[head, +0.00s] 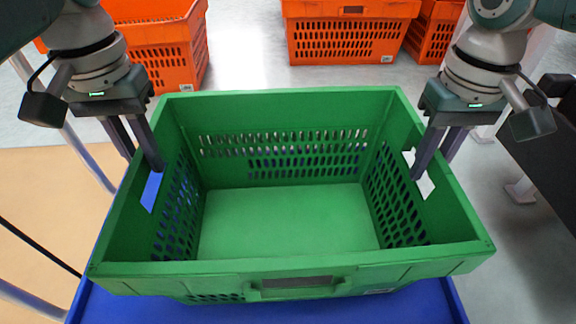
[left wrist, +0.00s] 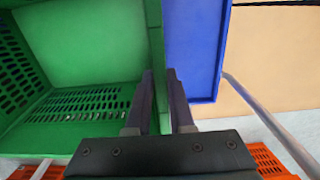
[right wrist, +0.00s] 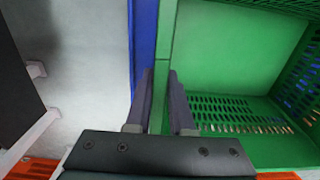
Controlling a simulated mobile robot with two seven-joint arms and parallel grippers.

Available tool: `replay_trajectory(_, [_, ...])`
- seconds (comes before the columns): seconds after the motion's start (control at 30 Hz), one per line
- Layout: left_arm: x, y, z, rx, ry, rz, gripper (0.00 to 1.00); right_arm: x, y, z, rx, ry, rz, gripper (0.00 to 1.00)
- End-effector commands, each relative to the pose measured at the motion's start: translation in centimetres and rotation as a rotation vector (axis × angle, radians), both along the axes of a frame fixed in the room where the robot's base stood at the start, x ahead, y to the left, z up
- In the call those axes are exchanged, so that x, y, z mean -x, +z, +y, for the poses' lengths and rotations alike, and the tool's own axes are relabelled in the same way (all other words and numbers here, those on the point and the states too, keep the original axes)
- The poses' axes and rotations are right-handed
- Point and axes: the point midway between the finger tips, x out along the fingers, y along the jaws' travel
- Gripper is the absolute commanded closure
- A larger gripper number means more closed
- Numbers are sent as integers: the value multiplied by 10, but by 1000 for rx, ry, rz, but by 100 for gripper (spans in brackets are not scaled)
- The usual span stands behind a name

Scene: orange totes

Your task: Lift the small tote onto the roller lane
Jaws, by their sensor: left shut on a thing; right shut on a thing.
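The small tote is a green, empty, open-topped crate (head: 290,258) in the middle of the head view, with perforated walls and a hand opening in each side wall. My left gripper (head: 150,165) is shut on its left side wall, one finger inside and one outside; the wall also shows between the fingers in the left wrist view (left wrist: 154,40). My right gripper (head: 428,165) is shut on the right side wall, seen in the right wrist view (right wrist: 166,45). The tote looks level. Whether it touches the blue surface (head: 270,308) below cannot be told. The roller lane is not clearly identifiable.
Orange totes stand on the floor behind, at the back left (head: 165,50) and back middle (head: 345,35), with another at the back right (head: 433,35). A dark structure (head: 545,150) stands at the right edge. Metal rails run at the left.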

Motion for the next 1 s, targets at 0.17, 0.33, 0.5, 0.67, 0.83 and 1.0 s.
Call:
replay_trajectory(0.17, [-1,2,1,-3,0,-1,100,-1,2,-1,2,-2,-2,100])
replay_trajectory(0.33, [-1,10,1,-3,0,-2,100,-1,10,-1,2,-2,-2,100])
replay_trajectory(0.5, [0,27,1,-3,0,-1,100,-1,27,-1,2,-2,-2,100])
replay_trajectory(0.67, [0,44,1,-3,0,-1,100,-1,44,-1,2,-2,-2,100])
replay_trajectory(0.83, [0,52,1,-3,0,-1,100,-1,52,-1,2,-2,-1,100])
replay_trajectory(1.0, [0,51,1,-4,0,-1,100,-1,51,-1,2,-2,-1,100])
